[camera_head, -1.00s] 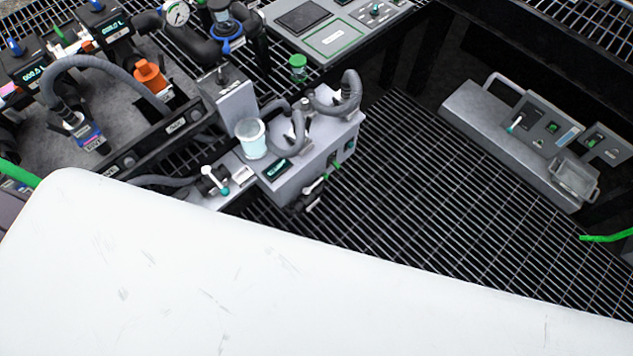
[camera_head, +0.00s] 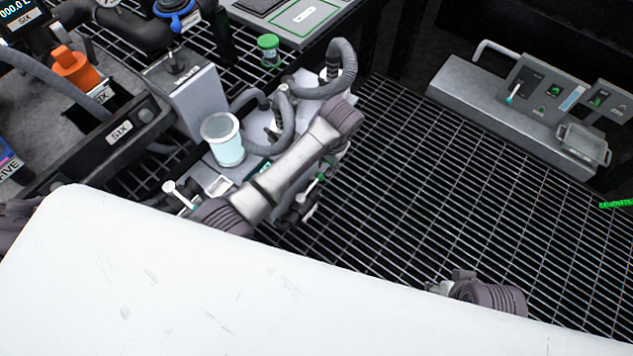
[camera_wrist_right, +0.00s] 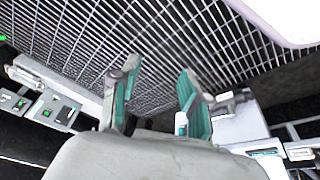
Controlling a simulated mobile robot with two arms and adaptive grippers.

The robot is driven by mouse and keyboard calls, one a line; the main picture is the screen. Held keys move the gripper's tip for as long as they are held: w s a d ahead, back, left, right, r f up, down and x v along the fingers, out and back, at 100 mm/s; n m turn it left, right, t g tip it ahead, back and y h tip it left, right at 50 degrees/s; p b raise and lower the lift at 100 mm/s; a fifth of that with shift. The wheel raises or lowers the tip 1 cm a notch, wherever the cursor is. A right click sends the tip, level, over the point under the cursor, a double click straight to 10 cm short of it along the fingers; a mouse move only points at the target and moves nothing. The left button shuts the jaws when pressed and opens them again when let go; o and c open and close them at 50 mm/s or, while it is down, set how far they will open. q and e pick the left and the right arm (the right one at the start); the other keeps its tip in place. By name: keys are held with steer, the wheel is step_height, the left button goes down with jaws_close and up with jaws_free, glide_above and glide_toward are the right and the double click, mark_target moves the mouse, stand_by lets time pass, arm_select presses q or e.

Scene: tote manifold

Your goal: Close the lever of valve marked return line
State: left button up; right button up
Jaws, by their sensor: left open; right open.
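Three levers show in the head view, and I cannot read a return line label on any. A white lever with a teal tip (camera_head: 182,196) is at the near side of the grey block. My right gripper (camera_wrist_right: 158,88) is open and empty in the wrist view, above the grating. I cannot make out my left gripper's fingers in the head view.
A clear cup (camera_head: 224,145) and grey hoses (camera_head: 341,65) stand on the grey block. The right panel (camera_head: 545,100) carries small displays and a handle. Open grating (camera_head: 430,190) lies between block and panel. My white body covers the lower head view.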

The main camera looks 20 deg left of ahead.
arm_select(q)
steer(key=b, duration=0.4)
glide_above(315, 182)
steer(key=d, duration=0.1)
step_height(315, 182, down, 8)
steer(key=r, duration=0.1)
steer(key=f, duration=0.2)
steer(key=f+b, duration=0.2)
steer(key=f, duration=0.1)
steer(key=shift+s+a+f, duration=0.1)
steer(key=shift+a+f, duration=0.2)
steer(key=shift+a, duration=0.1)
steer(key=shift+f, duration=0.1)
arm_select(e)
steer(key=w+a+r+t+y, duration=0.2)
steer(key=w+a+r+t, duration=0.2)
steer(key=w+r+t, duration=0.4)
steer(key=w, duration=0.3)
steer(key=shift+w, duration=0.15)
arm_select(q)
steer(key=shift+c, duration=0.2)
arm_select(e)
steer(key=shift+r, duration=0.1)
arm_select(q)
jaws_close()
